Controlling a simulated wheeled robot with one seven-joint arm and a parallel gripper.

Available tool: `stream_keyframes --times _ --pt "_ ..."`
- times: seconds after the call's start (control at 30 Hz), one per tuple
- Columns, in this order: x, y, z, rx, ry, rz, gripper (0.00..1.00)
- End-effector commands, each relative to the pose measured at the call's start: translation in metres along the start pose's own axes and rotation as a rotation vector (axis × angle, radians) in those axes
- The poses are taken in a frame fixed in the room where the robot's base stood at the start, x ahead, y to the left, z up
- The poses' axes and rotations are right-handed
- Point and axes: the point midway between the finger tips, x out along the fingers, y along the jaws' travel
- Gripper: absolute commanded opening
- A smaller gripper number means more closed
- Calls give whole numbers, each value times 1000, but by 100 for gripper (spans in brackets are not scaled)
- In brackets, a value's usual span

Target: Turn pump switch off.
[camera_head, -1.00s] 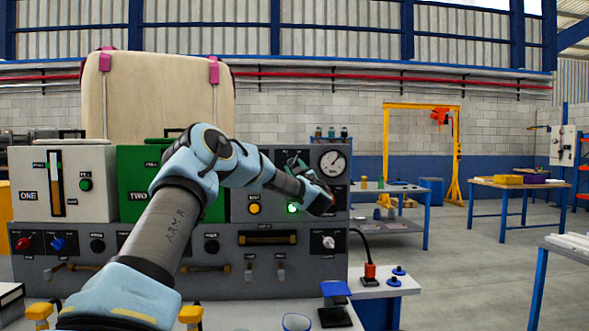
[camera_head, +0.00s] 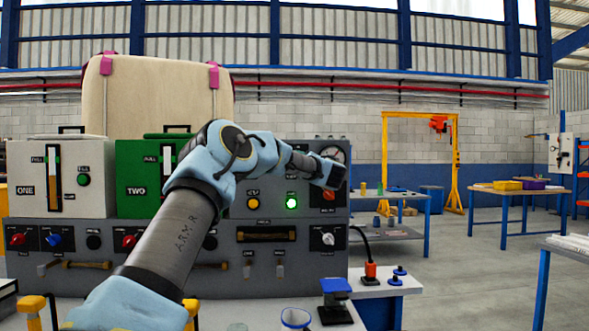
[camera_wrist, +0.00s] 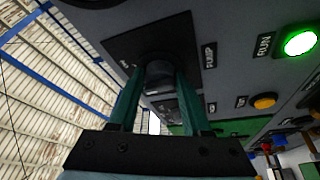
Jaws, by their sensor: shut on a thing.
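The pump switch is a dark knob (camera_wrist: 160,70) on a black plate (camera_wrist: 190,42) with a PUMP label beside it, seen in the wrist view. My gripper (camera_wrist: 162,78) has its two green fingers closed around the knob, one on each side. In the head view my gripper (camera_head: 332,182) is against the right end of the grey panel, under the gauge, and covers most of the switch. An orange-red patch (camera_head: 328,194) shows just below it. The knob's exact angle is too dark to read.
A lit green RUN light (camera_head: 292,203) and a yellow button (camera_head: 253,203) sit left of the gripper. The round gauge (camera_head: 335,152) is just above it. A lower row of knobs and handles spans the panel (camera_head: 215,260).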

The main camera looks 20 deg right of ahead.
Motion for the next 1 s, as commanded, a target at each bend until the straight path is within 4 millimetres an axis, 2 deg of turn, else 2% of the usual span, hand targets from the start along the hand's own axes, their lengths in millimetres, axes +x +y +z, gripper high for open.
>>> stream_keyframes --times 0.2,0.5,1.0 --pt "0 1 0 -173 1 -72 0" --pt "0 3 0 -338 1 -142 0" --pt "1 4 -1 -414 1 -174 0"
